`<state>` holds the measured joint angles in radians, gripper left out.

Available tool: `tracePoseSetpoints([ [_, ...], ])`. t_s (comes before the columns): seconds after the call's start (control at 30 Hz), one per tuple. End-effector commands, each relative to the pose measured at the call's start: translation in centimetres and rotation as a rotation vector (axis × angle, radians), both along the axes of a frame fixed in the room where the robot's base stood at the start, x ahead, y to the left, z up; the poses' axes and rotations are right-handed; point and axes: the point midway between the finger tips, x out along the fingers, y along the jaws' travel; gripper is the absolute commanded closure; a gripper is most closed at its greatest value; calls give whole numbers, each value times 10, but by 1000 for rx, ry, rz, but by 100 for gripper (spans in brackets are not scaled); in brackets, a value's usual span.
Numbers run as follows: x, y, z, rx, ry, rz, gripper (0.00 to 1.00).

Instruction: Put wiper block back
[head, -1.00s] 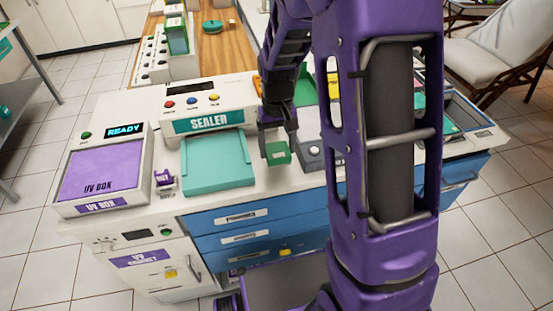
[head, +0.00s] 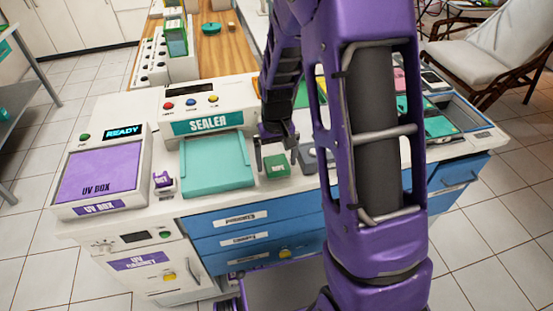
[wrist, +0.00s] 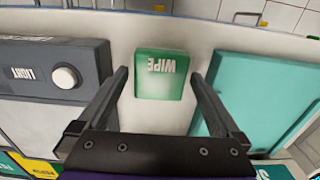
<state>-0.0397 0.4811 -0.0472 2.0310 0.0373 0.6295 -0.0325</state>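The wiper block is a small green block (head: 276,166) marked WIPE. It sits on the white counter between the sealer's teal tray and a grey unit. My gripper (head: 276,152) is above and around it, pointing down, with a finger on each side. In the wrist view the block (wrist: 160,75) lies between and just beyond my open fingers (wrist: 159,73), with a visible gap to each. Nothing is held.
The sealer (head: 208,122) with its teal tray (head: 217,162) is just left. A grey unit with a white button marked LIGHT (wrist: 64,77) is on the other side. A small purple item (head: 163,180) and the UV box (head: 98,175) stand farther left.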

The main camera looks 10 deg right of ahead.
Motion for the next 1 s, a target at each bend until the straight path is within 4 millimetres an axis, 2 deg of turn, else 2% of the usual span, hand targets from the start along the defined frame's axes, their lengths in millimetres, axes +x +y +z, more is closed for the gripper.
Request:
tracePoseSetpoints([
  [0.13,0,0,3,0,0,0,0],
  [0.27,1,0,17,0,-4,0,0],
  [0.6,1,0,89,0,-5,0,0],
  [0.7,1,0,104,0,-3,0,0],
  [0.83,0,0,118,0,-2,0,0],
  [1.0,0,0,124,0,1,0,0],
])
